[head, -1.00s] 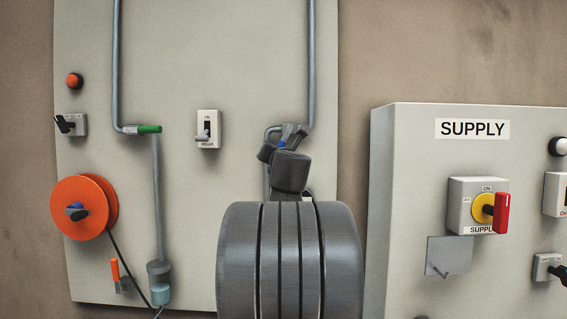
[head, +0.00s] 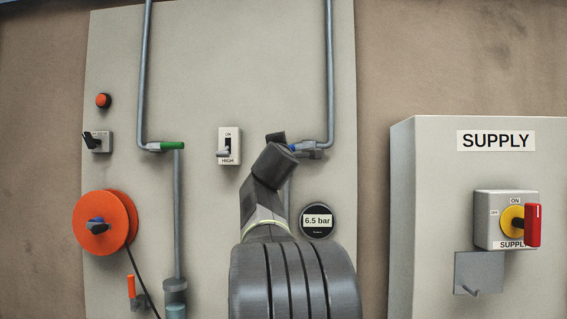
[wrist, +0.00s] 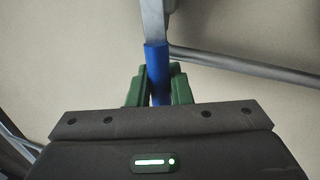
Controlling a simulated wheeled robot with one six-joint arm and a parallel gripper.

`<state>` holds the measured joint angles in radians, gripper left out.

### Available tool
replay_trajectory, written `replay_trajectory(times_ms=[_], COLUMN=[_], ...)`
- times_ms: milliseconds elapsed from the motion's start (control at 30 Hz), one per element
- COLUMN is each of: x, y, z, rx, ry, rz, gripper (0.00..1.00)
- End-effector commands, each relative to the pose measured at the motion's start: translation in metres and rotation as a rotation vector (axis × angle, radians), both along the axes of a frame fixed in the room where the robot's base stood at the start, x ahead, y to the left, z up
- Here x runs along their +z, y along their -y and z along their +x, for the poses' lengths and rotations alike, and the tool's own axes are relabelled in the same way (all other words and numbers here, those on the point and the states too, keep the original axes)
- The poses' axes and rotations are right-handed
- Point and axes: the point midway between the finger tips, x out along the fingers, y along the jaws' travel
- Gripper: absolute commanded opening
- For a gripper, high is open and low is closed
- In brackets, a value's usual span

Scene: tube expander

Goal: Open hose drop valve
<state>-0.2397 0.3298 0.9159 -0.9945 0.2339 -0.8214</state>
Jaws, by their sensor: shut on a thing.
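The right pipe's valve (head: 312,149) has a blue handle (head: 293,148) pointing left, roughly level, partly hidden by my gripper. In the wrist view the blue handle (wrist: 157,62) runs between the two green-padded fingers of my gripper (wrist: 158,85), which are shut on it. In the head view my gripper (head: 281,145) reaches up from below left; its fingers are mostly hidden. A second valve with a green handle (head: 172,146) sits on the left pipe, its handle level. I cannot read a label on either valve.
A gauge (head: 317,221) reading 6.5 bar is right of my arm. A switch box (head: 229,146) is left of my gripper. An orange reel (head: 104,225) hangs at left. The SUPPLY cabinet (head: 430,200) with its red-handled switch (head: 532,225) stands right.

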Motion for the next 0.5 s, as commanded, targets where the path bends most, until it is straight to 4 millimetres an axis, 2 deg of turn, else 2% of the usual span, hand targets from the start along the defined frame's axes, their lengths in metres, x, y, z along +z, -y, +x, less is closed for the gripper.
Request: replay_trajectory(times_ms=[200,500], x=[0.009,0.016], y=[-0.002,-0.001], z=[0.000,0.000], rx=[0.000,-0.001], ry=[0.000,0.000], rz=[0.127,0.207], gripper=[0.00,0.00])
